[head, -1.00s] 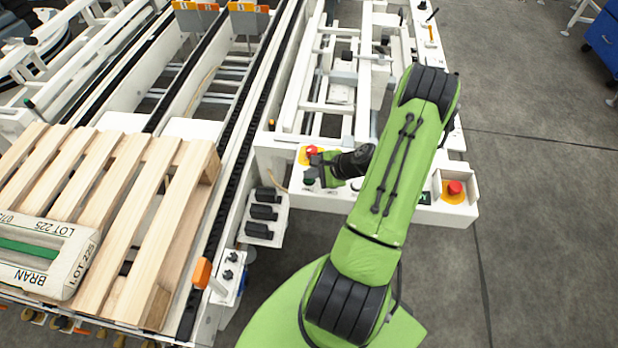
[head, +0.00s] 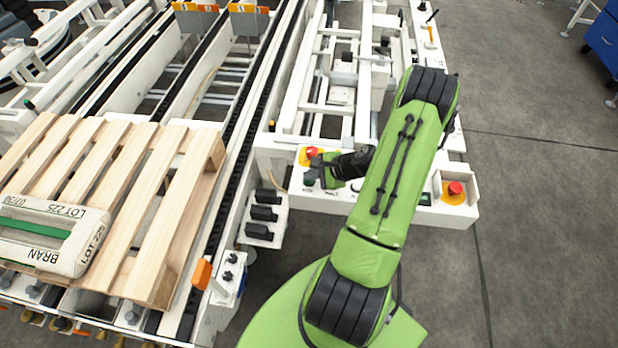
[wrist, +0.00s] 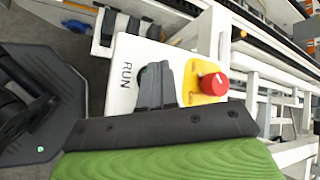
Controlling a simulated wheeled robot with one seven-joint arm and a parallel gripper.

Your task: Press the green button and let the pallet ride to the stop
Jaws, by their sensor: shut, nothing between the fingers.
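The wooden pallet (head: 150,205) lies on the conveyor at the left in the head view. A white bag marked BRAN (head: 75,258) with a green stripe lies on it. My gripper (head: 315,168) is shut and empty, its tips down at the left end of the white control panel (head: 335,200), beside a red button on a yellow plate (head: 312,152). In the wrist view, the fingers (wrist: 155,85) cover the spot beside the RUN label (wrist: 126,75). The green button is hidden or too small to make out, so I cannot tell whether it is pressed.
Black chain rails (head: 235,130) run away beyond the pallet, with clear track there. Two orange-topped plates (head: 195,8) (head: 248,10) stand at the far end. A second red button (head: 455,188) sits at the panel's right. An orange part (head: 202,273) stands beside the near rail.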

